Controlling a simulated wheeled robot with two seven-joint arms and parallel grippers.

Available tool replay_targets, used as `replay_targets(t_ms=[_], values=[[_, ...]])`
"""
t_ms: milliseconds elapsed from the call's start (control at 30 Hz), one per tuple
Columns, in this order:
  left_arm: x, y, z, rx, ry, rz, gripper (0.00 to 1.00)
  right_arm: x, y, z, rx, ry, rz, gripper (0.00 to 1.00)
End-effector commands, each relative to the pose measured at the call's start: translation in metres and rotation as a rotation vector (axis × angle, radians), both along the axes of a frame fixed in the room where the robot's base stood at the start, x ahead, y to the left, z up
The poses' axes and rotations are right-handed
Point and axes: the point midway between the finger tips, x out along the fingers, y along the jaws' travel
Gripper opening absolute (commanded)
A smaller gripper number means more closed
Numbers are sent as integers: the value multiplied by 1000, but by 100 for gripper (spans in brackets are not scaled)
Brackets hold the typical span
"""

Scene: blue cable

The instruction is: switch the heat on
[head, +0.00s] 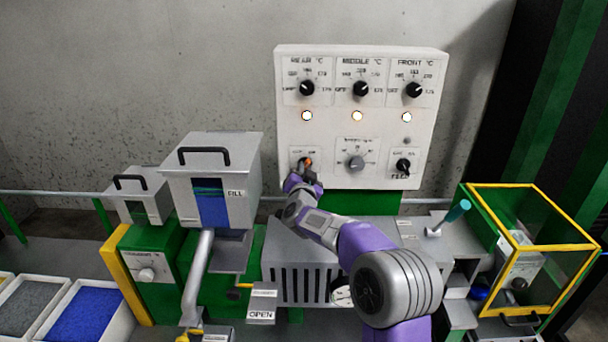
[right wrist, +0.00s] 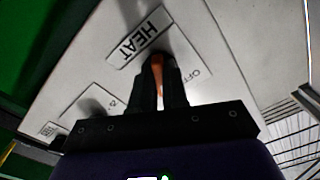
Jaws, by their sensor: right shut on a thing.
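The white control panel (head: 290,140) stands at the back with three dials in its top row and smaller switches below. The heat switch (head: 308,161) at its lower left has an orange tip. My right gripper (head: 302,173) is up against this switch. In the right wrist view the gripper (right wrist: 159,90) is shut on the orange-brown switch (right wrist: 158,63), between the HEAT label (right wrist: 145,37) and the word OFF (right wrist: 194,74). The fingers hide part of the switch, so its exact setting is hard to tell. My left gripper is not in view.
Three lamps (head: 358,116) on the panel glow. A grey dial (head: 357,162) and a black switch (head: 403,165) sit to the right of the heat switch. A grey hopper (head: 170,180) stands at left, a yellow-framed box (head: 530,215) at right. Pellet bins (head: 85,310) lie lower left.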

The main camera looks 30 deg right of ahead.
Motion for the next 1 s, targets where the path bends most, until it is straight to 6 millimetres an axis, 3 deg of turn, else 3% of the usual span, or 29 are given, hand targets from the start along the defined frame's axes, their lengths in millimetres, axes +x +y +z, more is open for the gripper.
replay_targets(t_ms=[500, 533, 667, 1000], values=[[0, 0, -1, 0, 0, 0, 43, 0, 0, 0, 21, -12, 1, 0], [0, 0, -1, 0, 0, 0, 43, 0, 0, 0, 21, -12, 1, 17], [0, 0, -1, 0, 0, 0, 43, 0, 0, 0, 19, -11, 1, 37], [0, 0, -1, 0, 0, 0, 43, -1, 1, 0, 18, -10, 1, 39]])
